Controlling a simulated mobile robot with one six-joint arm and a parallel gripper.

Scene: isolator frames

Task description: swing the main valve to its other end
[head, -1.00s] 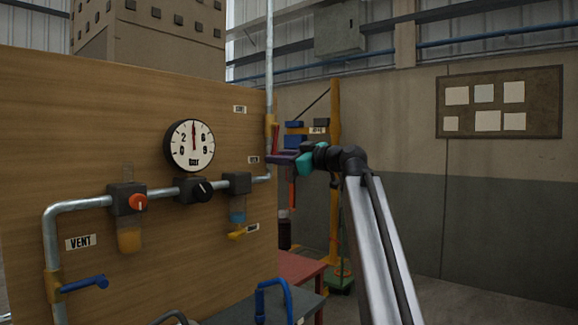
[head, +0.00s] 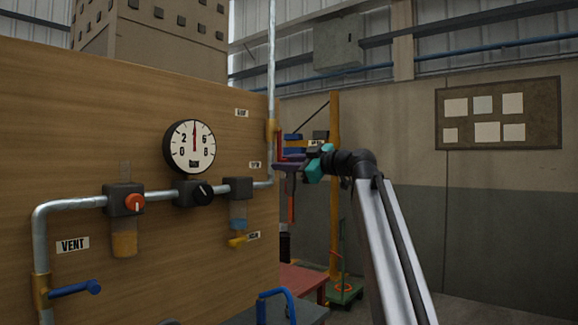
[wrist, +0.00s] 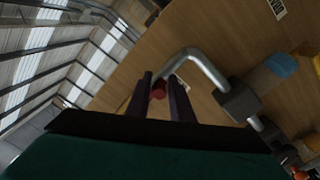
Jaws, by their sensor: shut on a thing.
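A valve with a yellow body (head: 271,130) sits on the upright pipe at the right edge of the wooden panel. I take it as the main valve; the labels near it are too small to read. Its red handle (head: 279,147) points downward beside the pipe, partly hidden by my gripper. My gripper (head: 285,166), with dark purple fingers, is shut on the red handle. In the wrist view, the handle's red end (wrist: 158,90) shows between the two fingers (wrist: 162,80).
A round gauge (head: 190,147) reads near the top of its dial. A VENT label (head: 73,245) is above a blue-handled valve (head: 74,288) at lower left. A red table (head: 302,279) and a yellow post (head: 335,190) stand behind my arm.

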